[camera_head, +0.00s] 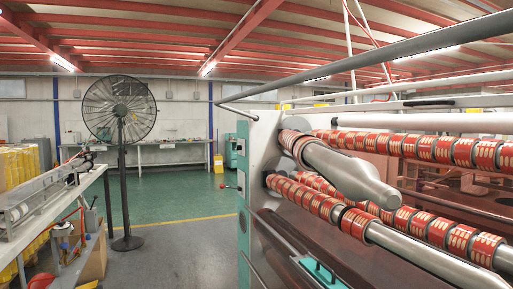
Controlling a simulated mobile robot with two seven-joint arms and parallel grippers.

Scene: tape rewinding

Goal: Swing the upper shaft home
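A thick bare grey shaft (345,170) with a tapered free end sticks out from the upper hub of the rewinding machine's side plate (262,150). It points toward me and to the right, angled away from the upper row of tape rolls. Below it, a second grey shaft (425,256) carries red tape rolls (310,198) near the plate and also slants out toward me. I cannot tell for certain which one is the upper shaft; the bare one is higher. Neither of my grippers is in view.
More red tape rolls (440,149) line a roller behind. A long grey bar (370,50) crosses overhead. At left stand a pedestal fan (120,110) and a workbench (45,200).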

